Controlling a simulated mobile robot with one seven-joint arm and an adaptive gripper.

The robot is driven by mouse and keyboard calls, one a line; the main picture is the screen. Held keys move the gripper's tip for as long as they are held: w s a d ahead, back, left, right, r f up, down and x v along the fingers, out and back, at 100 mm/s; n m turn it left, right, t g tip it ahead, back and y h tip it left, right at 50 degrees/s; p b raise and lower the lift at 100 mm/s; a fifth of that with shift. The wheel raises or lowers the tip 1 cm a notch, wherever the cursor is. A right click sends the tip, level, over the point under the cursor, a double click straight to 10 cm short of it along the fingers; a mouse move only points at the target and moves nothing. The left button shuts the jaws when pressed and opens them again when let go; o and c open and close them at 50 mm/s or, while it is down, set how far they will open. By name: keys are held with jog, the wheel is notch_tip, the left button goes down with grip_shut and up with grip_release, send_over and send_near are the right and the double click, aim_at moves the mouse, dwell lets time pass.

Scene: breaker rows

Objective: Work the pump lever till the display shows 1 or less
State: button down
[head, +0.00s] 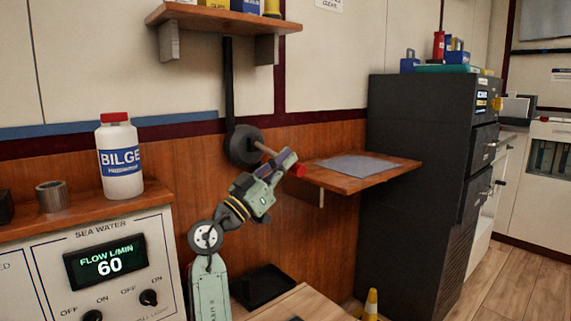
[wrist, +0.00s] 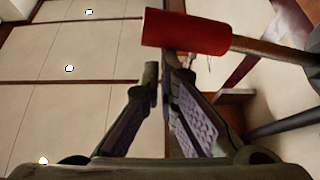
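The pump lever has a dark round hub (head: 243,146) on the wood-panelled wall, with a thin rod slanting down to the right to a red grip (head: 298,170). The red grip (wrist: 188,32) also shows in the wrist view, lying across the top just past my fingertips, with its brown rod running right. My gripper (head: 284,163) is beside the lever, in front of part of the rod. The green display (head: 105,261) reads "FLOW L/MIN 60".
A white BILGE bottle (head: 121,160) and a grey cup (head: 52,196) stand on the ledge above the panel. A wooden wall shelf (head: 372,180) juts out right of the lever, beside a dark cabinet (head: 415,180). Another shelf (head: 215,20) hangs above. A yellow cone (head: 371,303) stands low.

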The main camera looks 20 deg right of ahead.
jog(key=shift+w+d+f, duration=0.1)
jog(key=shift+d+f, duration=0.15)
jog(key=shift+f, duration=0.05)
notch_tip(320, 180, up, 10)
jog(key=shift+a+r, duration=0.2)
jog(key=shift+r, duration=0.05)
dwell(0.3)
dwell(0.6)
